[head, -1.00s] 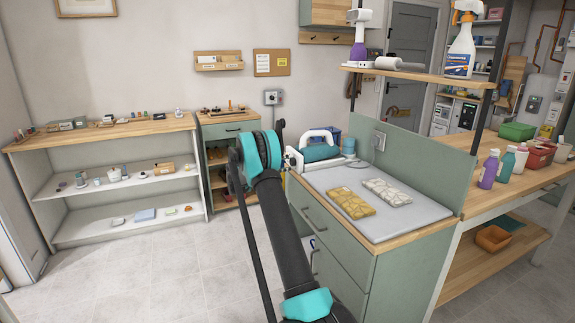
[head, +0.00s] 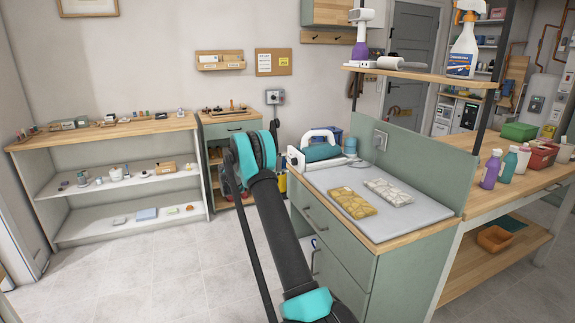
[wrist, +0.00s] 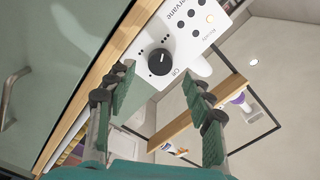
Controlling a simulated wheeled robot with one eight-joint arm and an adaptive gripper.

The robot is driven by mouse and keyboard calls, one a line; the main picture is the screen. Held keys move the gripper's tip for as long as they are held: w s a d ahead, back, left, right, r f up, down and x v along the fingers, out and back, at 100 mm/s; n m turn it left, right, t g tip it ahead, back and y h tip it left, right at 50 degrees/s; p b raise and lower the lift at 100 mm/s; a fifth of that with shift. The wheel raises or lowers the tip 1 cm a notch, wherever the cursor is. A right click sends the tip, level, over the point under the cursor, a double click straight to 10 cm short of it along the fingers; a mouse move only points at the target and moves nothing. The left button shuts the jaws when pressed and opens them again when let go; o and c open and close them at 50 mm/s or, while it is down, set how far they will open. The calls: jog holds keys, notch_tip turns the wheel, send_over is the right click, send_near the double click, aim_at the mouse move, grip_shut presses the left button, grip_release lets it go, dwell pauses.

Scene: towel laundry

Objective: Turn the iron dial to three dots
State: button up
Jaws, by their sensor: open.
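The iron (head: 321,152), white and teal, rests at the back left corner of the counter by the wall in the head view. In the wrist view its white panel (wrist: 196,45) carries a round black dial (wrist: 161,62) with a small white mark. "Off" is printed beside the dial, with small dots around it. I cannot tell exactly which setting the mark meets. My gripper (wrist: 160,78) is open, its green-padded fingers on either side of the dial in the picture and apart from it.
A yellow patterned cloth (head: 352,203) and a pale one (head: 389,191) lie on the grey counter mat (head: 405,220). A green upright panel (head: 425,160) and a shelf (head: 420,75) with bottles stand behind. Floor at left is clear.

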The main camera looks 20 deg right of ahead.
jog(key=a, duration=0.8)
jog(key=shift+s, duration=0.15)
jog(key=shift+a, duration=0.1)
jog(key=s+d+f+n+t+y, duration=0.15)
jog(key=s+n+y, duration=0.75)
jog(key=s+n, duration=0.95)
jog(key=s+a+f+n+y, duration=0.3)
jog(key=s+a, duration=0.1)
jog(key=s, duration=0.7)
jog(key=s+a+f+n+t+y, duration=0.1)
jog(key=s+a+f+n+y, duration=0.2)
jog(key=s, duration=0.7)
jog(key=s+a+f+n+t+y, duration=0.1)
jog(key=s+a+f+n+y, duration=0.2)
jog(key=s, duration=0.8)
jog(key=a+f+n, duration=0.1)
jog(key=a+n, duration=0.1)
jog(key=a, duration=0.1)
jog(key=shift+s+a, duration=0.35)
jog(key=shift+a, duration=0.05)
